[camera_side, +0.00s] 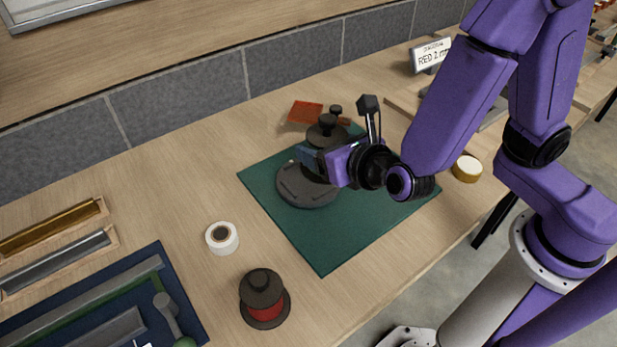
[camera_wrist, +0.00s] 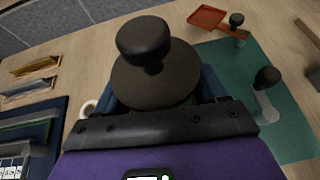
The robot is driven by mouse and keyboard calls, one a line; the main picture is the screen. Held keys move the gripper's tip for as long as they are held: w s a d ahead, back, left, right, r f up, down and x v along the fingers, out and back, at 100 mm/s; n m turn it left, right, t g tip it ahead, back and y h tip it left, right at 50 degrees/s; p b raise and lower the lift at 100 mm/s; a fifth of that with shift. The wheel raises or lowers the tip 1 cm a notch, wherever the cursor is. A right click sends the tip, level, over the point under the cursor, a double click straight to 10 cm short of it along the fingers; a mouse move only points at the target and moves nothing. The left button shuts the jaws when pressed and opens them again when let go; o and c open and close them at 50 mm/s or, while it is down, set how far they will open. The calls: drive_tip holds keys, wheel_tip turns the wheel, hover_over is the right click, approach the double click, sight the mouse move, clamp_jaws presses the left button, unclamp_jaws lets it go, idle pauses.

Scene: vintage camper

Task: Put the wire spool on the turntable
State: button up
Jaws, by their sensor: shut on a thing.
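My gripper (camera_side: 314,159) is shut on a dark wire spool (camera_side: 327,131) with a round knob on top. In the wrist view the spool (camera_wrist: 152,82) stands between the two fingers (camera_wrist: 160,94), its flange and knob facing the camera. The wire on it is hidden. The turntable (camera_side: 305,190), a dark grey disc, lies on the green mat below and partly behind my gripper. I cannot tell whether the spool touches it. A second dark spool (camera_side: 262,295) with red wire stands upright on the table at the front.
A white tape roll (camera_side: 222,238) stands left of the green mat (camera_side: 335,250). An orange-red tray (camera_side: 305,112) lies behind the turntable. A blue mat with tools (camera_side: 190,300) is front left. A "RED 2 m" sign (camera_side: 428,55) stands at the back.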

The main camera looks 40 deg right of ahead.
drive_tip(key=s+d+r+m+h, duration=0.1)
drive_tip(key=s+d+h, duration=0.1)
drive_tip(key=s+d, duration=0.45)
drive_tip(key=w+a+f, duration=0.1)
drive_tip(key=w+f, duration=0.2)
drive_tip(key=w, duration=0.1)
drive_tip(key=w+a+f, duration=0.1)
drive_tip(key=w+f, duration=0.2)
drive_tip(key=w, duration=0.2)
drive_tip(key=w+a+f, duration=0.2)
drive_tip(key=w+f, duration=0.1)
drive_tip(key=w, duration=0.2)
drive_tip(key=shift+w+f, duration=0.35)
drive_tip(key=shift+f, duration=1.55)
drive_tip(key=shift+f, duration=0.1)
drive_tip(key=o, duration=1.3)
